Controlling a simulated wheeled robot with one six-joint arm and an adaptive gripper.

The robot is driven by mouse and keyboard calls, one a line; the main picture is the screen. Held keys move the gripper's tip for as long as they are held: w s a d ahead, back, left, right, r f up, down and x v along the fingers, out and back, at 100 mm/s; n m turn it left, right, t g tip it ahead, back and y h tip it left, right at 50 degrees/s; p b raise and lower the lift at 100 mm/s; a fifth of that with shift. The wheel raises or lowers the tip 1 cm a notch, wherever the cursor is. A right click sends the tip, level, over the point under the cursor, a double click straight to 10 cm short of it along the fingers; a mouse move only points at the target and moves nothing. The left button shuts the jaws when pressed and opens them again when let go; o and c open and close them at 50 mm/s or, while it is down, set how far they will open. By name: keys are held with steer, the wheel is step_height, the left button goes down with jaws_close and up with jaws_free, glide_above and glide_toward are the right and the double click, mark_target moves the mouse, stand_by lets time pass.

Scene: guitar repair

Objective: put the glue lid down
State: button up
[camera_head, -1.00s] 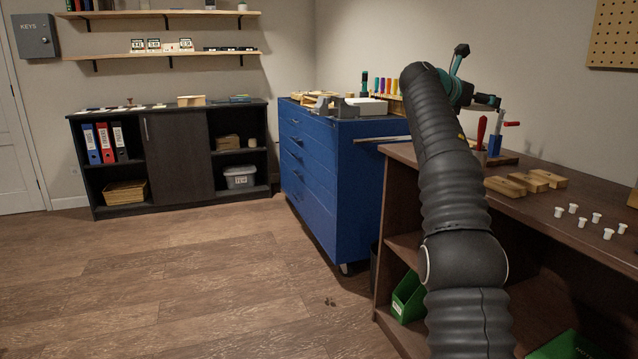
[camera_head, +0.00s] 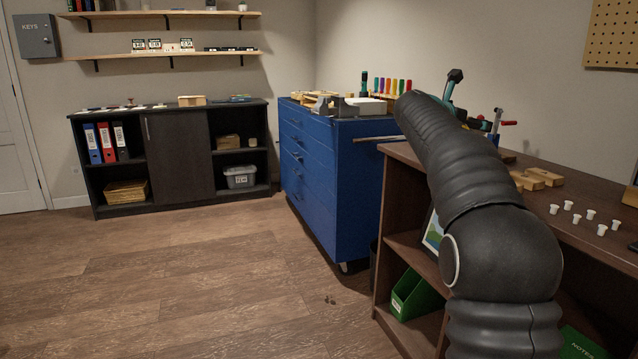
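My black-sleeved arm reaches over the right-hand workbench (camera_head: 401,152), with teal and black wrist parts at its far end. My gripper (camera_head: 496,120) shows only as a small dark piece beyond the arm. Its fingers cannot be made out, nor whether it holds anything. I cannot pick out a glue lid or a glue bottle. Several small white pegs or caps (camera_head: 568,205) stand on the bench to the right of my arm. My arm hides part of the bench top.
Wooden blocks (camera_head: 545,176) lie on the bench, and a red-handled clamp (camera_head: 508,123) shows behind my wrist. A blue drawer cabinet (camera_head: 325,185) with tools on top stands left of the bench. A black sideboard (camera_head: 178,160) is farther back. The floor at left is clear.

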steer(key=s+a+f+n+t+y+b, duration=0.1)
steer(key=s+a+f, duration=0.4)
steer(key=f, duration=1.1)
steer(key=s+a+f+n+t+y+b, duration=0.2)
steer(key=s+a+f, duration=0.4)
steer(key=f, duration=1.1)
steer(key=s+a+f+n+t+y+b, duration=0.1)
steer(key=s+a+f+n+t+y, duration=0.2)
steer(key=a+f, duration=0.6)
step_height(320, 180, down, 8)
steer(key=shift+s+a+r+n+y, duration=0.2)
steer(key=shift+s+n+y, duration=0.5)
steer(key=shift+s+y, duration=0.4)
